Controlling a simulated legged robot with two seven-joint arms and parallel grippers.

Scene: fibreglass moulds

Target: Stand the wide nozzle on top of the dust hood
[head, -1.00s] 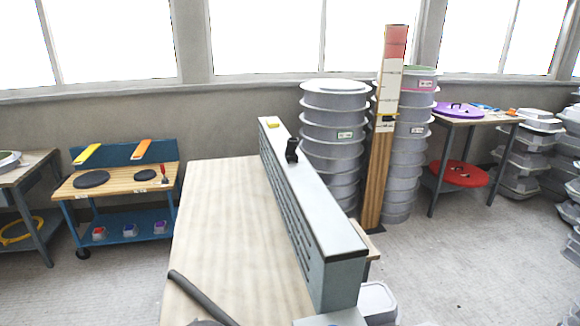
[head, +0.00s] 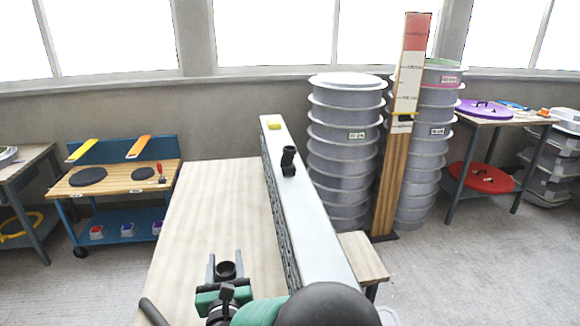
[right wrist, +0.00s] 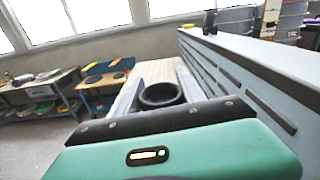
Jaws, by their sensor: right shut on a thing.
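The dust hood (head: 308,208) is a long grey box with a pale flat top, running along the right side of the wooden table. Its slotted side shows at right in the right wrist view (right wrist: 238,78). My right gripper (head: 225,268) is shut on a dark, round-mouthed piece, which looks like the wide nozzle (right wrist: 160,95). In the right wrist view its open ring faces up between the fingers. The gripper is left of the hood, over the table; the nozzle is apart from the hood top. Its lower part is hidden. My left gripper is not in view.
A dark tube (head: 153,312) lies at the table's (head: 195,205) near left. A tall marked post (head: 388,190) stands right of the hood.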

